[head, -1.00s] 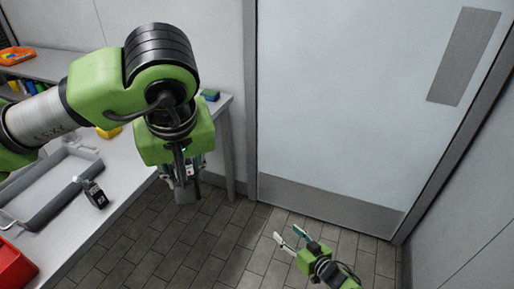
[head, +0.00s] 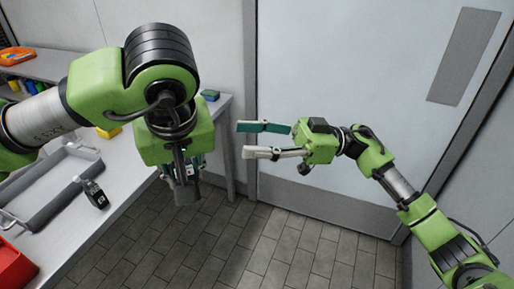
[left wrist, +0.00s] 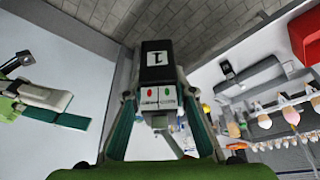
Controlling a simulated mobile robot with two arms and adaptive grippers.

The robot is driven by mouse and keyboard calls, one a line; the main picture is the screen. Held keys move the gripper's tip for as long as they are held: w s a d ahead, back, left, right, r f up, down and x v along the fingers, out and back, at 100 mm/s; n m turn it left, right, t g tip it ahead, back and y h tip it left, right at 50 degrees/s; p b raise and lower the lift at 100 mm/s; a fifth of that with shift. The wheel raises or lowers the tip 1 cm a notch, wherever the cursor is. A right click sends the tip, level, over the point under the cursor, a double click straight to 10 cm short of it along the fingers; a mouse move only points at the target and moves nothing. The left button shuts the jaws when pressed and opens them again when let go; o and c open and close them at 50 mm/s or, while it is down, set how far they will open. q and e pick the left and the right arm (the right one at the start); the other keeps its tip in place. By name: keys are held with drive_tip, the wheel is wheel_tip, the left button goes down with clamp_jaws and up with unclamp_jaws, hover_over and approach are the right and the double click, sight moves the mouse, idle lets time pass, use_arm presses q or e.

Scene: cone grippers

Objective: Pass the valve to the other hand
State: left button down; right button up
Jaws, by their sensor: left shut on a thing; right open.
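The valve shows in the left wrist view as a dark block with a white "1" label (left wrist: 157,60) and a pale panel with red and green marks. In the head view the valve (head: 187,196) hangs below my left gripper (head: 184,172), partly hidden by it. The left gripper's fingers are shut on the valve from both sides. My right gripper (head: 243,140) is open and empty, to the right of the valve and apart from it, fingers pointing left towards it. It also shows at the left of the left wrist view (left wrist: 50,108).
A blue-green item (head: 210,95) lies by the table's far end. A door (head: 345,90) stands behind. The tiled floor between is clear.

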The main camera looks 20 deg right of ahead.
sight(191, 168)
drive_tip(key=s+a+r+n+g+h, duration=0.1)
drive_tip(key=s+r+n+g+h, duration=0.15)
drive_tip(key=s, duration=0.35)
drive_tip(key=shift+m+g+y, duration=0.25)
drive_tip(key=shift+g, duration=0.2)
drive_tip(key=a, duration=0.8)
drive_tip(key=a+f, duration=0.1)
drive_tip(key=a, duration=0.3)
drive_tip(key=shift+s, duration=0.1)
drive_tip(key=shift+d, duration=0.1)
drive_tip(key=c, duration=1.3)
use_arm(q)
drive_tip(key=c, duration=1.6)
unclamp_jaws()
use_arm(e)
drive_tip(key=shift+o, duration=0.2)
drive_tip(key=shift+s, duration=0.1)
